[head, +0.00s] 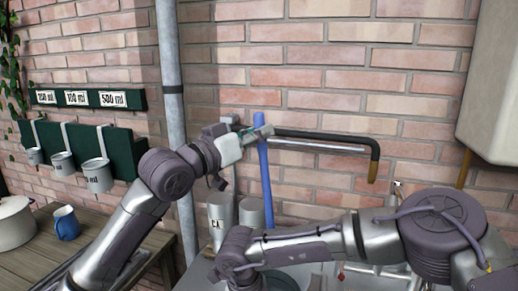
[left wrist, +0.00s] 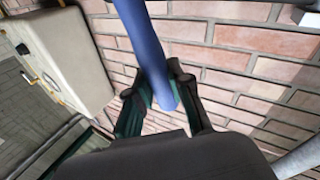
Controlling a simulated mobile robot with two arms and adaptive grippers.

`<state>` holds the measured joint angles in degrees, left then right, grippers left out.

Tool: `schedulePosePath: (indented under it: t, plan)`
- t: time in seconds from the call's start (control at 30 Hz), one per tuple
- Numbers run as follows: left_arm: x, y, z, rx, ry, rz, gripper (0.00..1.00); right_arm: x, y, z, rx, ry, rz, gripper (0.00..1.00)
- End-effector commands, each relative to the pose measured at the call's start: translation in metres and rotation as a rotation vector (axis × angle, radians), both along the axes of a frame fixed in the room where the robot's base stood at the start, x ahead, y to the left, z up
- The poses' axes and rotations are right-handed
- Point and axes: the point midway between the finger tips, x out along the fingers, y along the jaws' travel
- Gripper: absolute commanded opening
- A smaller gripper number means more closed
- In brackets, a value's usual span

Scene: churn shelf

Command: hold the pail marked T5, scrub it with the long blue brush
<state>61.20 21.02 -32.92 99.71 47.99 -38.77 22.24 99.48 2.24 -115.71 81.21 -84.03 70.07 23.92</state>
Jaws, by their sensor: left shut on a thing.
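The long blue brush (head: 265,175) shows as a straight blue handle hanging nearly upright in front of the brick wall. My left gripper (head: 260,133) is shut on it near the handle's top. In the left wrist view the blue handle (left wrist: 146,45) runs between the two dark fingers. The brush's lower end is hidden behind my right arm or among the things below, and I cannot see bristles. My right arm reaches across the bottom from the right, but its gripper does not show. I can read no T5 mark on any pail.
A black-sleeved spout (head: 330,136) juts from the wall close to my left gripper. Grey containers (head: 220,212) stand below. A grey pipe (head: 172,90) rises at left. Measuring cups (head: 97,175) hang on a green rack; a blue mug (head: 66,224) stands on the wooden table (head: 30,262). A cream tank (head: 490,120) hangs right.

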Motion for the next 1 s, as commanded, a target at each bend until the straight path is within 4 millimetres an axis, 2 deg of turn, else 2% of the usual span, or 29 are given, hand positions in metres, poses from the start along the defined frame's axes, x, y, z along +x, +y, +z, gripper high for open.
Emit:
schedulePosePath:
  t: [0.1,0.37,0.5,0.6,0.87,1.0]
  plan:
    - [0.0,0.0,0.01,0.0,-0.001,0.0,0.0,-0.002,0.001,-0.001,0.001,0.004,0.003,0.0]
    - [0.0,0.0,0.012,-0.001,-0.001,0.0,0.0,-0.002,0.001,-0.001,0.0,0.005,0.003,0.0]
    - [0.0,0.0,0.012,-0.001,-0.001,0.0,0.0,-0.002,0.001,-0.001,0.0,0.004,0.002,0.22]
    - [0.0,0.0,0.012,0.0,-0.001,0.0,0.0,-0.001,0.0,-0.001,0.0,0.002,0.002,0.35]
    - [0.0,0.0,0.012,0.0,-0.001,0.0,0.0,0.0,0.0,0.0,-0.001,0.001,0.0,0.35]
    - [0.0,0.0,0.012,0.0,-0.001,0.0,0.0,-0.001,0.001,0.009,0.0,0.0,0.0,0.35]
